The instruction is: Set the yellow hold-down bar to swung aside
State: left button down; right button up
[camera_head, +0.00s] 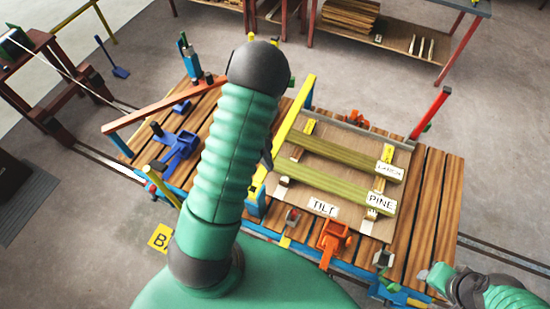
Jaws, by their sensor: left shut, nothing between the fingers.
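The yellow hold-down bar (294,122) is a long straight bar that runs across the slatted wooden deck, along the left side of the grey board with the green planks. Its near end is close to a blue post (256,202) at the deck's front edge. My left arm stands large in front of the deck and hides most of my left gripper (267,154). A dark part of it shows beside the bar's left side, shut and empty; whether it touches the bar is unclear. My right gripper (438,277) is at the lower right, its fingers not clear.
Two green planks (345,157) lie on the board, with labels reading TILT, PINE and LARCH. An orange clamp (333,239) stands at the front edge. A red-brown bar (160,106), blue clamp (178,148) and red post (430,112) stand around the deck.

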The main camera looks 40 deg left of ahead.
pick_arm(q)
notch_tip(320, 180, down, 9)
jog(key=s+p, duration=0.1)
jog(key=p, duration=0.1)
jog(key=shift+a+f, duration=0.2)
jog(key=shift+a, duration=0.25)
pick_arm(e)
jog(key=v, duration=0.2)
jog(key=shift+s+a+r, duration=0.15)
jog(key=shift+s+r, duration=0.1)
jog(key=shift+s, duration=0.05)
pick_arm(q)
jog(key=shift+r, duration=0.1)
